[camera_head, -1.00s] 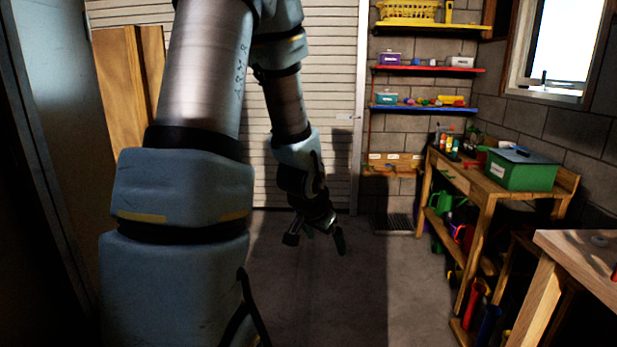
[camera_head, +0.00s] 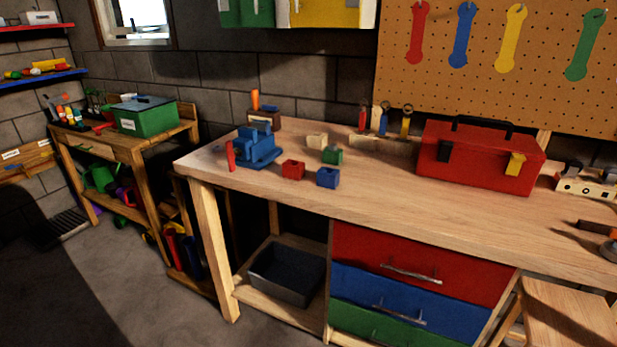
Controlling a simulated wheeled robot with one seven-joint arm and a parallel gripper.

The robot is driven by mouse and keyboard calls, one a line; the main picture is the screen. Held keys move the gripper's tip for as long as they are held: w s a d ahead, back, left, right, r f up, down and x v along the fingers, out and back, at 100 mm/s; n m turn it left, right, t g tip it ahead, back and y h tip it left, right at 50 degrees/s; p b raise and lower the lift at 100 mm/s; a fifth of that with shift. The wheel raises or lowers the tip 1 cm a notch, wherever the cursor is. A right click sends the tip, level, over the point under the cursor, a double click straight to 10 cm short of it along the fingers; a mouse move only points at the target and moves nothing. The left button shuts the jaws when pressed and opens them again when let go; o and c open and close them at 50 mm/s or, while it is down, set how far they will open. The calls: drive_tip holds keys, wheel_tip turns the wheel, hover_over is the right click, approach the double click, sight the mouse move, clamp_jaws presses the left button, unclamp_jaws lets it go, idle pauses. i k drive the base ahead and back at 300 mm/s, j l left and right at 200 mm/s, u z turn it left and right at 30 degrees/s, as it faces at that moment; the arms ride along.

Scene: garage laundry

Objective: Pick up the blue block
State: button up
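The blue block (camera_head: 327,178) is a small cube with a dark opening in its top. It sits on the wooden workbench (camera_head: 420,197) near the front edge. A red block (camera_head: 293,169) stands just left of it, a green block (camera_head: 332,155) behind it and a pale wooden block (camera_head: 317,141) further back. My gripper and arm are outside the current view.
A blue vise (camera_head: 258,147) stands at the bench's left end and a red toolbox (camera_head: 480,156) to the right. Coloured drawers (camera_head: 412,266) and a black bin (camera_head: 287,272) are below. A stool (camera_head: 570,315) stands at the front right. Floor at the left is clear.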

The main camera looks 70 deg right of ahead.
sight(326, 177)
drive_tip(key=z, duration=0.7)
drive_tip(key=i+l+z, duration=0.7)
drive_tip(key=z, duration=0.3)
drive_tip(key=i+l, duration=0.1)
drive_tip(key=i, duration=0.45)
